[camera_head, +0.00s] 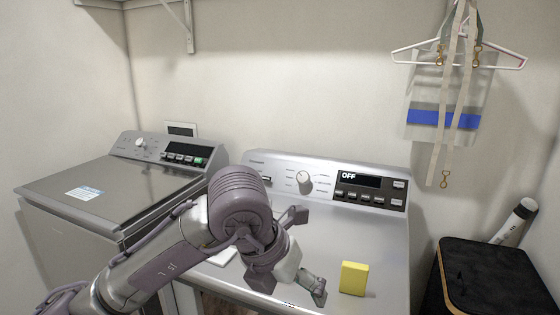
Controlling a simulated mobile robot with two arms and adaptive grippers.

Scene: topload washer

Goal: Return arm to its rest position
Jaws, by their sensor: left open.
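My left arm comes in from the lower left and reaches over the front of the right-hand washer (380,245). My left gripper (308,250) is open, with its fingers spread over the washer top and nothing seen between them. The washer's control panel (330,184) has a dial and a display that reads OFF. A yellow block, like a sponge, (353,278) stands on the washer to the right of the gripper, apart from it. My right gripper is not in view.
A second topload machine (100,190) stands at the left with its lid down. A black box (500,275) with a white bottle (515,222) behind it stands at the right. A hanger (460,55) with straps hangs on the wall. A shelf bracket (190,25) is at upper left.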

